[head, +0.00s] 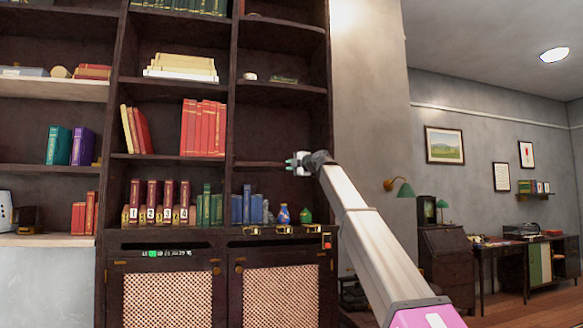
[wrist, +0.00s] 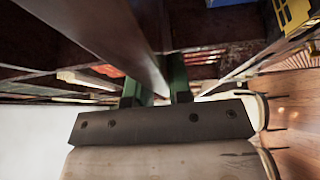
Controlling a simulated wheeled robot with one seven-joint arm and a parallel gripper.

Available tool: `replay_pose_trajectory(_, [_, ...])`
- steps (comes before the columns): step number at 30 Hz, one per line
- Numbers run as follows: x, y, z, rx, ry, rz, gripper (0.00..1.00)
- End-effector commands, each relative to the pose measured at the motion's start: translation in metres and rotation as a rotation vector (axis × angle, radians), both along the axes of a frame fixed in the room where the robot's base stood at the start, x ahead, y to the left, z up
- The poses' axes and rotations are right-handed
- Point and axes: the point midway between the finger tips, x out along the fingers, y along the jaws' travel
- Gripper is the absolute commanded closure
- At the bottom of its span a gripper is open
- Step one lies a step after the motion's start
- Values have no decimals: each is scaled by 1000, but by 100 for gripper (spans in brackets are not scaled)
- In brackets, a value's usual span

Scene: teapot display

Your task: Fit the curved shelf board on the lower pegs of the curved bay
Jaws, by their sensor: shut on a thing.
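My gripper (head: 291,163) is at the front of the right-hand bay of the dark bookcase, level with a dark shelf board (head: 258,164). In the wrist view its green fingers (wrist: 157,90) are shut on the edge of a long dark board (wrist: 122,38), which runs up and left out of the picture. I take this to be the shelf board, but its curve is not clear. The bay (head: 282,120) has another shelf above and a row of things below. No pegs can be made out; whether the board rests on any is hidden.
Below the board stand blue books (head: 246,208), a blue vase (head: 283,215) and a green vase (head: 306,215). A plain wall (head: 365,130) is right of the bookcase. The floor farther right is partly clear.

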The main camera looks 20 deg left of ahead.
Motion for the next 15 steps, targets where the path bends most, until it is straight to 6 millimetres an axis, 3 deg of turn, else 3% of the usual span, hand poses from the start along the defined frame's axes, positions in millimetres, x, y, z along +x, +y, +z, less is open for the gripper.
replay_pose_trajectory(15, [9, 5, 2, 3, -3, -1, 100])
